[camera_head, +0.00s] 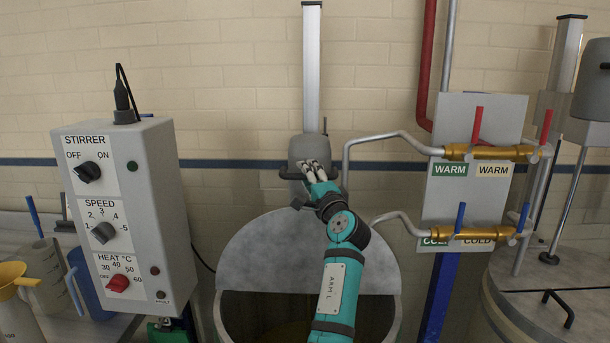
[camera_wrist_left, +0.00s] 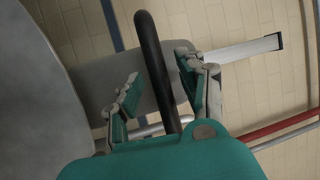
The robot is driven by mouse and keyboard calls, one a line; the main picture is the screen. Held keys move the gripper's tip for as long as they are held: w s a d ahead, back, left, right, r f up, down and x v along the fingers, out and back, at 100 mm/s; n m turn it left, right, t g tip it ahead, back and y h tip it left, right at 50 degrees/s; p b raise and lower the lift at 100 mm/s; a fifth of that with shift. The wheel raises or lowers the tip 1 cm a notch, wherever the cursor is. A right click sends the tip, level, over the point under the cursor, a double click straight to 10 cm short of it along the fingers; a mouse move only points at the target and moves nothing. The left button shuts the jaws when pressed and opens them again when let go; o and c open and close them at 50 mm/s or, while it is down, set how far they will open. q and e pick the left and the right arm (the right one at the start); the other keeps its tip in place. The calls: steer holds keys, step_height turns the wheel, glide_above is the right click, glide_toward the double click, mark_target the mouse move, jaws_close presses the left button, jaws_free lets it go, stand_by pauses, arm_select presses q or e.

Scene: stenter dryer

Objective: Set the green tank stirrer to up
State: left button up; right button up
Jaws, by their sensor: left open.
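The stirrer head (camera_head: 309,148) is a grey rounded block low on a pale vertical column (camera_head: 311,70), above a tank with a grey half lid (camera_head: 265,250). No green shows on this tank, so I cannot tell its colour name. A black bar handle (camera_head: 290,176) sticks out at the front of the head. My left gripper (camera_head: 314,170) is at this handle, fingers open. In the left wrist view the black handle (camera_wrist_left: 158,75) runs between the two open fingers of the gripper (camera_wrist_left: 165,95); I cannot tell if they touch it. My right gripper is out of view.
A grey control box (camera_head: 160,190) with stirrer, speed and heat knobs stands left. Brass valves (camera_head: 490,153) with red and blue levers and bent pipes are close on the right. Another tank (camera_head: 540,300) with a raised stirrer (camera_head: 592,85) stands far right.

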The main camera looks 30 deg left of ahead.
arm_select(q)
steer(key=shift+d, duration=0.1)
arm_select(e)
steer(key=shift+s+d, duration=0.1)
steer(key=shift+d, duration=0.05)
arm_select(q)
steer(key=shift+r, duration=0.1)
jaws_close()
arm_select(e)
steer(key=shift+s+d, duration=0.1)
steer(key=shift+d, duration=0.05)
